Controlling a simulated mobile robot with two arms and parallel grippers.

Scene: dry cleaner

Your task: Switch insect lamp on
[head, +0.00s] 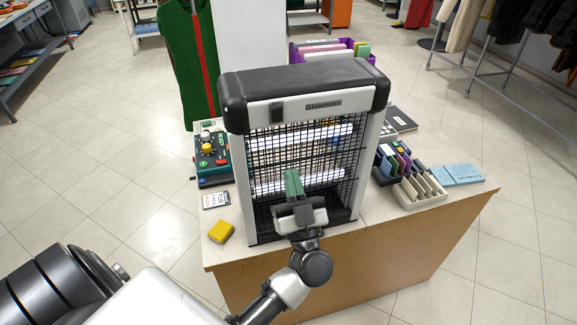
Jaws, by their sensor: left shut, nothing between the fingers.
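The insect lamp (306,102) stands upright on the counter, with a dark top, a pale frame and a black wire grille. White tubes show behind the grille; I cannot tell whether they are lit. A small dark switch (277,111) sits on the upper left of its front panel, left of the name label. My left gripper (293,184) is in front of the lower grille, below the switch and apart from it. Its green-tipped fingers are shut and empty, pointing up, and hide part of the grille. My right gripper is not in view.
The wooden counter (400,252) holds a green control box (211,158) and a yellow block (220,232) left of the lamp. A compartment tray (420,189) and blue booklets (464,174) lie right. A purple crate (297,47) is behind. Tiled floor around is open.

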